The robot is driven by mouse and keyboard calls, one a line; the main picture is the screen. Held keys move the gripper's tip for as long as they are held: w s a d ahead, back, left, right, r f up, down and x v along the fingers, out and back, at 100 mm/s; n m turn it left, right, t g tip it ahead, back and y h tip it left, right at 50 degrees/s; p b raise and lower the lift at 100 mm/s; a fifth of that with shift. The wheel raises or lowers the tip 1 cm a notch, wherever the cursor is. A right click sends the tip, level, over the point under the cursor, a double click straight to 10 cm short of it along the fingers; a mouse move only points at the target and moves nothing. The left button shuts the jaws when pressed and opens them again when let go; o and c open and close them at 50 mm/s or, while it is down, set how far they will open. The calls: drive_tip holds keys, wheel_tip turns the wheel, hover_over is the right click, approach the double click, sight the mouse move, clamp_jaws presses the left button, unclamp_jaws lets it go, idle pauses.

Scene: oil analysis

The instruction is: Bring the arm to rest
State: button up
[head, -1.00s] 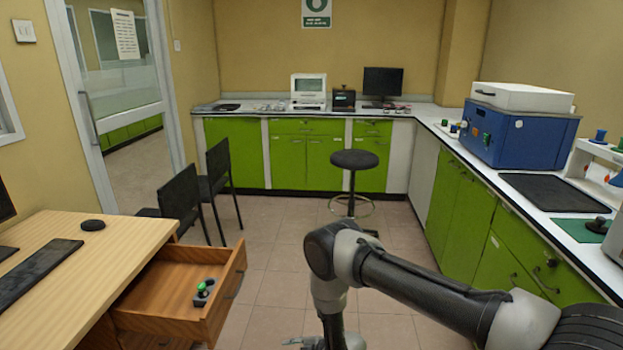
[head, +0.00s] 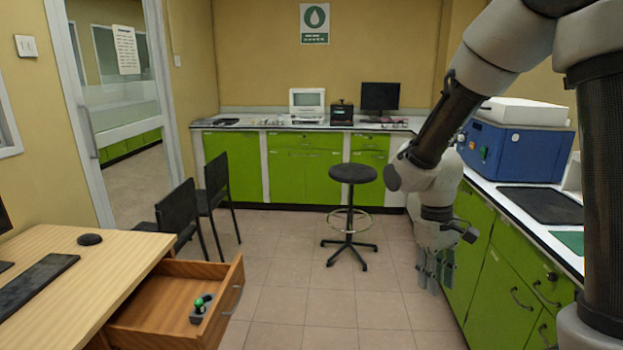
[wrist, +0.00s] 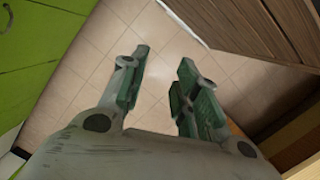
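My gripper (head: 436,275) hangs pointing down above the floor, at the right of the head view, in front of the green cabinets (head: 477,262). My arm is folded up at the right, with the forearm reaching down to the wrist. In the wrist view my gripper (wrist: 162,85) has its two green-padded fingers spread apart. Only bare floor tiles (wrist: 165,62) show between them. It is open, holds nothing and touches nothing that I can see.
An open wooden drawer (head: 170,320) with a small green-topped item (head: 201,306) juts from the desk (head: 75,285) at left. A black stool (head: 352,174) and two chairs (head: 215,180) stand on the floor. A blue machine (head: 520,150) sits on the right counter.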

drive_tip(key=s+d+r+m+t, duration=0.1)
drive_tip(key=s+d+r+t, duration=0.1)
drive_tip(key=r, duration=0.4)
drive_tip(key=s+d+r+m+t, duration=0.2)
drive_tip(key=s+d+r, duration=0.2)
drive_tip(key=s+r, duration=0.2)
drive_tip(key=s+d+r+m+t+y, duration=0.1)
drive_tip(key=s+d+r+t, duration=0.1)
drive_tip(key=s+r, duration=0.3)
drive_tip(key=shift+s+d+r+m, duration=0.3)
drive_tip(key=shift+d+r, duration=0.45)
